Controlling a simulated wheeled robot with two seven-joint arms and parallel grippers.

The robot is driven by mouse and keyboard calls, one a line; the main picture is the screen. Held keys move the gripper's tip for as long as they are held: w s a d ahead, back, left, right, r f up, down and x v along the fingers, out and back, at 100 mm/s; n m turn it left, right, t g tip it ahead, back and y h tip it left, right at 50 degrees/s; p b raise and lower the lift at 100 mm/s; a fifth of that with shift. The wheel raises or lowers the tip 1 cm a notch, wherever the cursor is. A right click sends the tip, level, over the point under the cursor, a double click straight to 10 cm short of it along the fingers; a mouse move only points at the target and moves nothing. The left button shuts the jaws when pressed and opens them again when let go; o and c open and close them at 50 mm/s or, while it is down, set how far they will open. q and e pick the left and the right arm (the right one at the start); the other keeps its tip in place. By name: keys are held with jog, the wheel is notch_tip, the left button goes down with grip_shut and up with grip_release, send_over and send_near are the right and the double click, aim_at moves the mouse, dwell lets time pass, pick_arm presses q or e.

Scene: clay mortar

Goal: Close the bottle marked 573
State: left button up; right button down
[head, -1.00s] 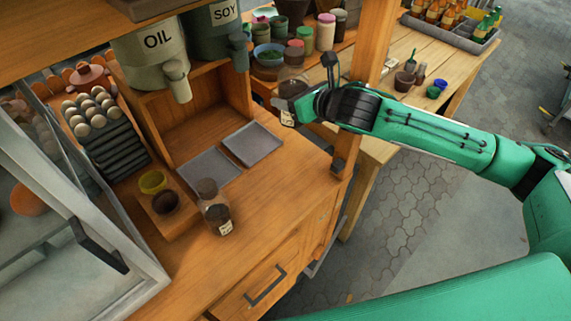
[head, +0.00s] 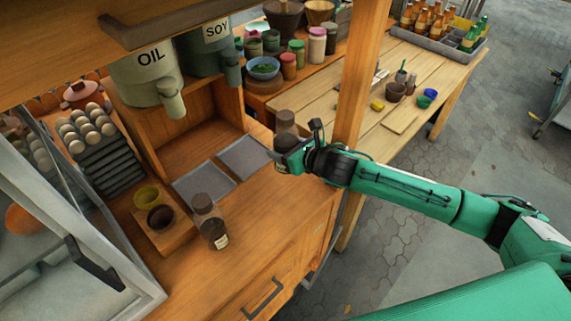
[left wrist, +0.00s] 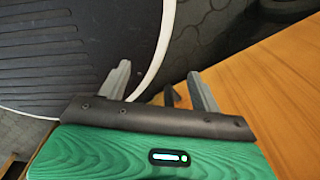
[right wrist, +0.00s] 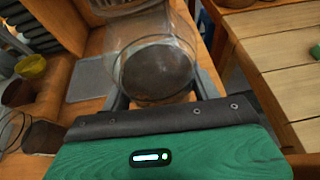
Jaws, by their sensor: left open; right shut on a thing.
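A glass bottle with dark contents and a pale label (head: 211,224) stands upright on the wooden counter, right of two small bowls. Its label is too small to read. My right gripper (head: 287,160) is shut on a second glass bottle (head: 285,122), holding it upright near the right end of the grey mats. In the right wrist view this held bottle (right wrist: 157,68) shows a round dark surface inside clear glass, between the fingers. Its label is not readable. My left gripper (left wrist: 160,82) is open and empty beside a wooden edge; the head view does not show it.
Grey mats (head: 204,185) lie on the counter. A yellow bowl (head: 147,195) and a brown bowl (head: 161,217) sit on a wooden block. A wooden post (head: 352,90) stands right of the held bottle. The counter front is clear.

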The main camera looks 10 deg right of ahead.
jog(key=shift+f, duration=1.55)
jog(key=shift+f, duration=1.95)
jog(key=shift+f, duration=0.1)
jog(key=shift+c, duration=1.9)
grip_release()
